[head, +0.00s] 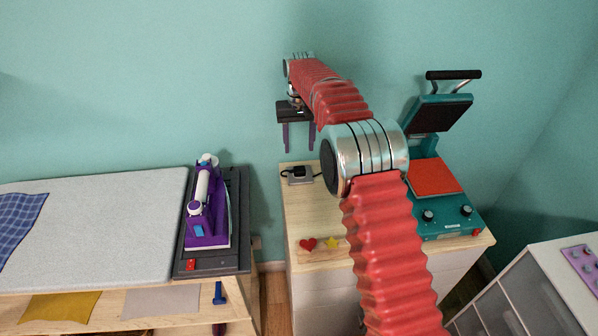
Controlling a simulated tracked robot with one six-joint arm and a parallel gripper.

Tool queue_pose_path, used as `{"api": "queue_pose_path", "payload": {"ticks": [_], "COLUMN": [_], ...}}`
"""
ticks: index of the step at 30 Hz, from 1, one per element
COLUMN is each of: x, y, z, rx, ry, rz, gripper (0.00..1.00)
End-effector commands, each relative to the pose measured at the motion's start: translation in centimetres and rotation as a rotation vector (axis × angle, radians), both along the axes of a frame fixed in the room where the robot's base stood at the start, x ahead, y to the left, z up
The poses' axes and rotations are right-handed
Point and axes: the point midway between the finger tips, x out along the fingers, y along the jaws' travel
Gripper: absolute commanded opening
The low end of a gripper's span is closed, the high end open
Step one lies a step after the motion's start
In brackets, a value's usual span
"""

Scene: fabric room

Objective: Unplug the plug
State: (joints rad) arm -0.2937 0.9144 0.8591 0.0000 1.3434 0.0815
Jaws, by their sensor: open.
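The black plug (298,171) sits in a small grey socket box (296,181) at the back left of the wooden cabinet top. A dark cable runs from it to the right and goes behind my arm. My gripper (298,147) points down above the plug, its two purple fingers spread apart with nothing between them. The fingertips look a little above the plug and apart from it; the exact height gap is hard to tell.
A teal heat press (435,215) with its lid raised stands on the cabinet (305,215), right of my arm. Heart and star patches lie at the front. Left is an ironing table (90,225) with a purple iron (206,215). A white shelf (535,300) stands front right.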

Motion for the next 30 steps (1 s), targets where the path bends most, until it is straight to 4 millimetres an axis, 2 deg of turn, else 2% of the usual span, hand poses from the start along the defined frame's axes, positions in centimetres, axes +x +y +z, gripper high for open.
{"api": "queue_pose_path", "payload": {"ticks": [4, 17, 23, 30], "x": [-0.6, -0.6, -0.6, -0.6], "y": [-0.2, -0.2, -0.2, -0.2], "z": [-0.1, -0.5, -2.0, -4.5], "rx": [-0.007, -0.007, -0.007, -0.007], "ry": [0.025, 0.025, 0.025, 0.025], "rz": [-0.009, -0.01, -0.01, -0.01], "gripper": [0.5, 0.5, 0.5, 0.5]}}
